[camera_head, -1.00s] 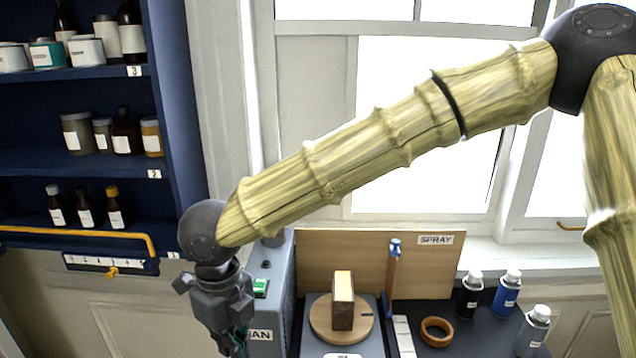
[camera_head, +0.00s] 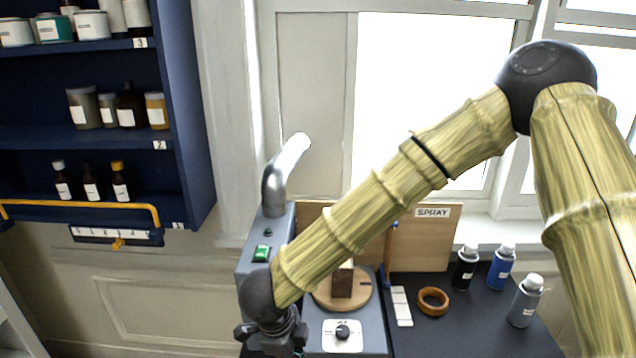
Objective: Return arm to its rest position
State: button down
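My arm, with bamboo-like links, reaches from the right side down to the lower middle of the head view. The wrist end and the top of my gripper (camera_head: 272,338) show at the bottom edge, in front of the grey machine with a green switch (camera_head: 261,253). The fingers are cut off below the picture, so their state and anything in them are hidden. A brown block (camera_head: 343,281) stands on a round wooden turntable (camera_head: 325,299), partly behind my forearm.
A blue shelf (camera_head: 180,120) with bottles and jars and a yellow rail (camera_head: 80,203) stand at left. A bent metal pipe (camera_head: 276,185) rises behind my forearm. Spray bottles (camera_head: 502,266), a wooden ring (camera_head: 433,301) and a white strip (camera_head: 401,306) are on the dark bench at right.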

jog(key=s+d+f+n+b, duration=0.25)
jog(key=d+f, duration=0.25)
jog(key=f, duration=0.4)
jog(key=s+d+f+n+t+b, duration=0.1)
jog(key=d+f+n, duration=0.35)
jog(key=f, duration=0.45)
jog(key=s+d+f+n+b, duration=0.1)
jog(key=d+f+n+b, duration=0.15)
jog(key=d+f, duration=0.45)
jog(key=s+d+f+n+g+b, duration=0.1)
jog(key=s+d+f+n+b, duration=0.1)
jog(key=s+d+f+n, duration=0.3)
jog(key=s+d+f+n+g+y+b, duration=0.1)
jog(key=s+d+f+n+g, duration=0.1)
jog(key=s+d+f+n, duration=0.3)
jog(key=s+d+f, duration=0.1)
jog(key=s+f, duration=0.1)
jog(key=s, duration=0.2)
jog(key=s+f, duration=0.2)
jog(key=s, duration=0.3)
jog(key=shift+s+d+f+y+b, duration=0.2)
jog(key=shift+d+f+y+b, duration=0.1)
jog(key=shift+d+f+b, duration=0.1)
jog(key=shift+w+a+n, duration=0.1)
jog(key=shift+a+n, duration=0.05)
jog(key=shift+n, duration=0.1)
